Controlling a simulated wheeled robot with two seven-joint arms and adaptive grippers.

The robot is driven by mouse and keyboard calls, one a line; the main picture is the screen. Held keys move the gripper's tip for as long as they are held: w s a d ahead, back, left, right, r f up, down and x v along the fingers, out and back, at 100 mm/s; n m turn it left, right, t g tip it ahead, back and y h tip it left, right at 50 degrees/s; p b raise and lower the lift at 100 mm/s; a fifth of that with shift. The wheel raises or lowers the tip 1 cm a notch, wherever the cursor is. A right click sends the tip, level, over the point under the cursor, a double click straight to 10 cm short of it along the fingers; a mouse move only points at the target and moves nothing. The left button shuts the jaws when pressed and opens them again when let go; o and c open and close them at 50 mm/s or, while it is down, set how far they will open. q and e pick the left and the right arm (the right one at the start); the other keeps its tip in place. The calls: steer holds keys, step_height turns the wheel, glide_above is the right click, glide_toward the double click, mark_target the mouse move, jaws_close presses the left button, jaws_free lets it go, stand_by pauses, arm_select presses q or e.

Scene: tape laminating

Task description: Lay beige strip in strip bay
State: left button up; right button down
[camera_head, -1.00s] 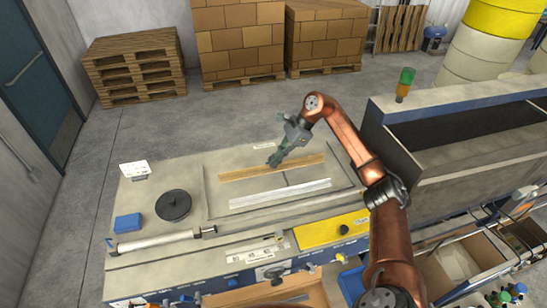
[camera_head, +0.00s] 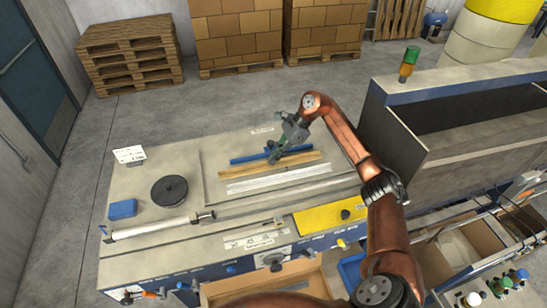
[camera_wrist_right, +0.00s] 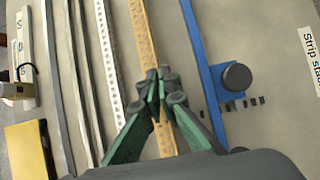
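The beige strip (camera_head: 300,160) is long and thin and runs parallel to a white perforated strip (camera_head: 280,178) on its near side. A blue bar (camera_head: 245,158) lies on its far side. In the right wrist view, the beige strip (camera_wrist_right: 141,30) passes under my right gripper (camera_wrist_right: 162,105), whose green fingers are drawn together on it. The white strip (camera_wrist_right: 108,40) is to its left and the blue bar (camera_wrist_right: 205,65) with a dark knob to its right. My right gripper (camera_head: 273,158) points down at the strip's middle. The strip bay's outline is unclear. My left gripper is out of view.
A black disc (camera_head: 169,190), blue block (camera_head: 122,209) and white roller (camera_head: 150,228) are on the bench's left. A yellow panel (camera_head: 325,220) is at the front right. A tall grey trough (camera_head: 450,90) stands right of the bench.

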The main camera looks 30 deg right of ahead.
steer(key=shift+b, duration=0.8)
stand_by(1.4)
steer(key=shift+f+b, duration=0.7)
steer(key=shift+b, duration=0.3)
stand_by(1.1)
steer(key=c, duration=2.1)
jaws_free()
steer(key=shift+r, duration=0.1)
steer(key=shift+r+p, duration=1.2)
steer(key=shift+r, duration=1.7)
